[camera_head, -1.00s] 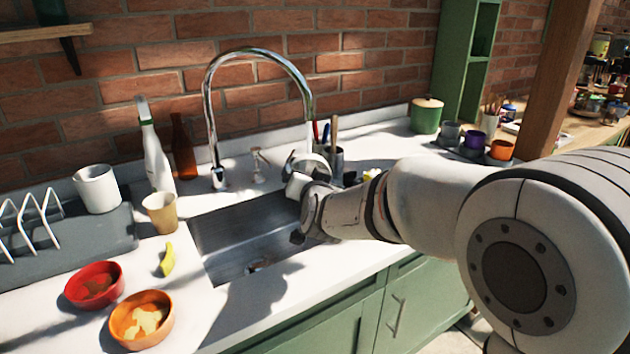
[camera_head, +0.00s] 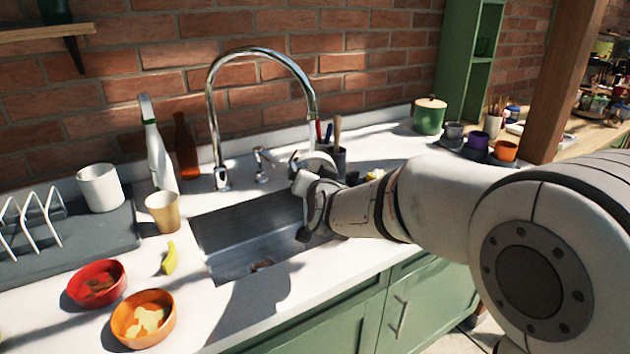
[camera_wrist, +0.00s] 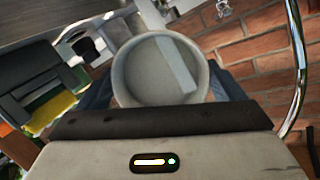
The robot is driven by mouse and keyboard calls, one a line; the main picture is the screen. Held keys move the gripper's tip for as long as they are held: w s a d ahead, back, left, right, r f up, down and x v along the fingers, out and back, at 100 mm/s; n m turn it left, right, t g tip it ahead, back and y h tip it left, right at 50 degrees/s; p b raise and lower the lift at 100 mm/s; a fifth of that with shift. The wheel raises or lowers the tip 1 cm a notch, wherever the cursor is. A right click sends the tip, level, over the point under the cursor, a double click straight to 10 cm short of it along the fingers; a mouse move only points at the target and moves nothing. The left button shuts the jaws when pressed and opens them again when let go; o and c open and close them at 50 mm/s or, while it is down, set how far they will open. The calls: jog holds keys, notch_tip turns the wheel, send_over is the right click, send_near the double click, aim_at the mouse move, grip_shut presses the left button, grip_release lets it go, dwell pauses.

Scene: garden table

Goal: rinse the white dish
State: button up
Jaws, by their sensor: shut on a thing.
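My gripper (camera_head: 303,188) is shut on the white dish (camera_head: 318,160), at the right end of the sink (camera_head: 235,235) and below the spout of the tall chrome tap (camera_head: 213,110). In the wrist view the round, pale dish (camera_wrist: 160,70) sits just beyond the dark gripper edge, its open side facing the camera. A paler straight band crosses its inside; I cannot tell whether it is light or a mark. My gripper hides part of the dish in the head view. The tap's small lever (camera_head: 263,160) stands behind the sink. I cannot clearly see running water.
A tan cup (camera_head: 162,212), a yellow piece (camera_head: 169,258), a red bowl (camera_head: 97,284) and an orange bowl (camera_head: 143,318) stand left of the sink. A white mug (camera_head: 100,188) is on the grey drying tray (camera_head: 70,250). A utensil holder (camera_head: 340,160) stands close behind my gripper.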

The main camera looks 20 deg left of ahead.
jog(key=w+d+r+b, duration=0.3)
jog(key=d+b, duration=0.2)
jog(key=d, duration=0.1)
jog(key=shift+w+d+r, duration=0.2)
jog(key=shift+d+r, duration=0.1)
jog(key=shift+r, duration=0.05)
dwell(0.7)
